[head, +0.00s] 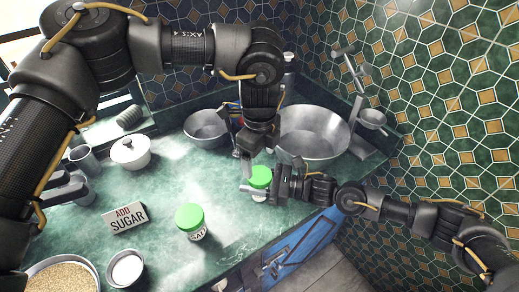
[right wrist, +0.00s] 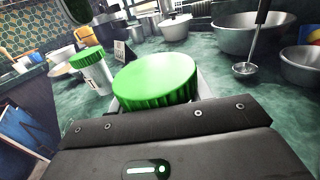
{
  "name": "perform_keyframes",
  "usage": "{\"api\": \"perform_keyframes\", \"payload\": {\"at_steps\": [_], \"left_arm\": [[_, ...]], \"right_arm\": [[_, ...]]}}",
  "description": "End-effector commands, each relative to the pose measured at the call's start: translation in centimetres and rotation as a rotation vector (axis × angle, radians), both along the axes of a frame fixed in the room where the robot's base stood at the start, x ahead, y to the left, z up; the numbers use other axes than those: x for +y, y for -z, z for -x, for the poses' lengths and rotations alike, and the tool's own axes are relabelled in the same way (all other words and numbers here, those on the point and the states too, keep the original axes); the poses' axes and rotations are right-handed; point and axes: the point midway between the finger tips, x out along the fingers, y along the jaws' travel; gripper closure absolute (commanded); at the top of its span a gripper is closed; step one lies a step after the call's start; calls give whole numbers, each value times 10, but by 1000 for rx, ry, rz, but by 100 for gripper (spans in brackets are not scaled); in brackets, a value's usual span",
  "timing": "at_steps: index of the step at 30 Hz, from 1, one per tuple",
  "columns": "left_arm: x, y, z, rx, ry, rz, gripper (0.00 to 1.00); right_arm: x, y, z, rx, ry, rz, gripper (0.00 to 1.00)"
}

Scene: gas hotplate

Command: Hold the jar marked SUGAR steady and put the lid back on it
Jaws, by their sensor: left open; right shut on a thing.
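A jar with a green lid (head: 260,176) stands near the counter's front edge, right of centre in the head view. My right gripper (head: 265,189) is shut on its body from the right. The same green lid (right wrist: 156,78) fills the middle of the right wrist view, on top of the jar and looking level; I cannot tell if it is fully seated. The jar's label is hidden. My left gripper (head: 250,161) points down just above the lid, open, with its fingers close to it; I cannot tell if they touch.
A second green-lidded jar (head: 190,220), its label partly reading SAL, stands to the left. A sign (head: 125,218) reads ADD SUGAR. A large metal bowl (head: 315,135), a smaller bowl (head: 206,128) and a white lidded pot (head: 130,152) stand behind. A grain bowl (head: 62,275) is front left.

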Motion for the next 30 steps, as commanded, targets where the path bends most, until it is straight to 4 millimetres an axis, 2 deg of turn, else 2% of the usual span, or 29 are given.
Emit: {"api": "perform_keyframes", "payload": {"at_steps": [6,12,24,30], "left_arm": [[1,34,1,2,1,-2,20],[0,53,0,1,1,-1,20],[0,58,0,0,1,0,20],[0,58,0,0,1,0,46]], "right_arm": [[0,0,0,0,0,-1,100],[0,0,0,-1,0,-1,100],[0,0,0,-1,0,-1,100],[0,0,0,-1,0,-1,100]]}}
